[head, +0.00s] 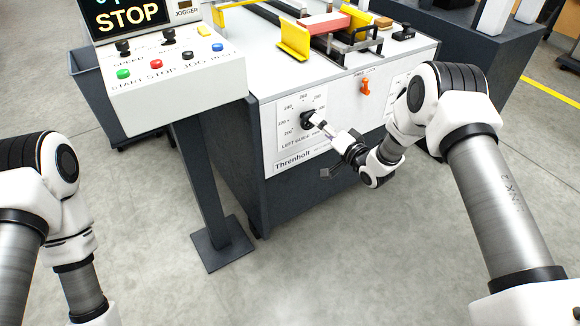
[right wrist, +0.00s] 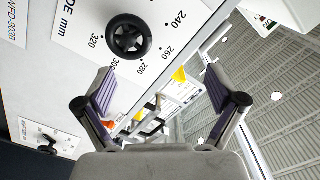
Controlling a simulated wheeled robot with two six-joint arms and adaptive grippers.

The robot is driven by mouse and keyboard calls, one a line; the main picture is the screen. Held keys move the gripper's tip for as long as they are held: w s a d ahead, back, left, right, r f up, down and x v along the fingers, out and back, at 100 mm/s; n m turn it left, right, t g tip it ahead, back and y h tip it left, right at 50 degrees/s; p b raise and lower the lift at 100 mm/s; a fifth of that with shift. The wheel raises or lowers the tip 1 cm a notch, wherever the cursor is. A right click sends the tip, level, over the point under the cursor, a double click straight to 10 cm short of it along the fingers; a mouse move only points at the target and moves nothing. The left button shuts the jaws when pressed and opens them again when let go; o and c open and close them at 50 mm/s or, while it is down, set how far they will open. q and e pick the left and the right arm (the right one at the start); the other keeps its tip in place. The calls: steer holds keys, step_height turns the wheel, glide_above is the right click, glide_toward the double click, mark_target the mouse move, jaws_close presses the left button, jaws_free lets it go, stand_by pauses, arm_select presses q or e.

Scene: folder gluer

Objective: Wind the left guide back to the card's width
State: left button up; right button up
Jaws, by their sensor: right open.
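The left guide knob (head: 307,118) is a black handwheel on a white scale plate marked LEFT GUIDE on the machine's front. In the right wrist view the knob (right wrist: 128,37) sits by numbers from 240 to 320; I cannot read its pointer surely. My right gripper (head: 329,128) is in front of the plate, close to the knob. In the right wrist view its fingers (right wrist: 162,80) are wide apart with nothing between them, and the knob lies beyond the left finger's tip. A yellow guide (head: 293,40) stands on the machine top beside a red piece (head: 322,24). My left gripper is out of frame.
An orange switch (head: 366,87) sits right of the knob plate. A second dial (right wrist: 45,140) shows in the right wrist view. The control panel (head: 180,92), with coloured buttons and a STOP display, stands on a post at left. The floor in front is clear.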

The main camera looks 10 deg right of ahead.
mark_target(307, 119)
step_height(307, 119, down, 5)
steer(key=w+d+b, duration=0.2)
steer(key=b, duration=0.1)
steer(key=x, duration=0.7)
steer(key=shift+w+a+r, duration=0.1)
steer(key=shift+a+r, duration=0.2)
steer(key=shift+r, duration=0.2)
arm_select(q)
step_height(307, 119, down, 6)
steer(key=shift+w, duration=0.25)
arm_select(e)
steer(key=c, duration=1.1)
